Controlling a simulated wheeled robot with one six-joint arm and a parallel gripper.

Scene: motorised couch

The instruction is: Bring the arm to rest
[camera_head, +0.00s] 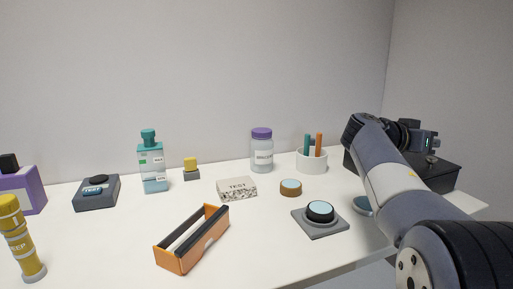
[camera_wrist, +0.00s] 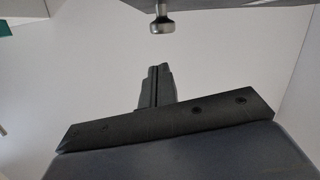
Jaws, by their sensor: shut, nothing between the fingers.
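My arm rises from the lower right of the head view and bends over the right end of the white table (camera_head: 130,235). My gripper (camera_wrist: 157,74) shows in the wrist view as dark fingers pressed together, with nothing between them. In the head view the wrist end (camera_head: 428,140) is at the upper right, in front of or above a dark box (camera_head: 440,177); the fingertips are hard to make out there. A silver knob (camera_wrist: 162,24) hangs at the top of the wrist view, apart from the fingers.
A white cup (camera_head: 312,163) with sticks, a purple-lidded jar (camera_head: 261,152) and an orange tray (camera_head: 178,258) stand further left.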

